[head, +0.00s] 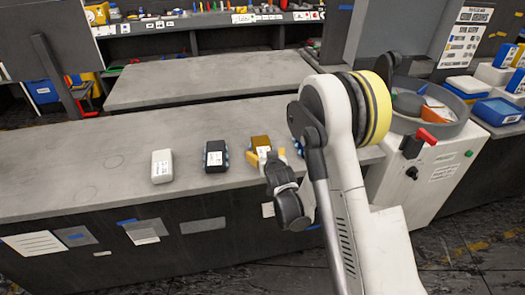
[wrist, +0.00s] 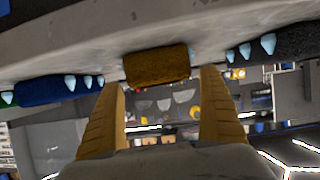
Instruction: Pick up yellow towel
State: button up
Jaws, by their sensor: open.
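The yellow towel (head: 261,142) is a golden-brown folded bundle with a whitish patch at its front, lying near the front edge of the grey bench. In the wrist view the towel (wrist: 157,66) shows as a brownish-yellow block at top centre. My gripper (head: 267,157) is at the bench's front edge, just in front of the towel and partly covering it. In the wrist view its two yellow fingers (wrist: 161,80) are spread wide and empty, with the towel between and beyond their tips. Whether a finger touches the towel cannot be told.
A black bundle (head: 215,155) and a white one (head: 162,166) lie left of the towel on the bench (head: 90,182). A blue bundle (wrist: 58,89) lies on its other side. A machine with a round grey basin (head: 445,128) stands at the right. The bench's left part is clear.

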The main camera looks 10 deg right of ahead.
aim_at(264, 151)
jog(key=b+x, duration=0.2)
jog(key=x, duration=0.3)
jog(key=shift+w+a+r, duration=0.1)
jog(key=shift+w+r, duration=0.05)
jog(key=shift+r, duration=0.05)
jog(key=c, duration=1.4)
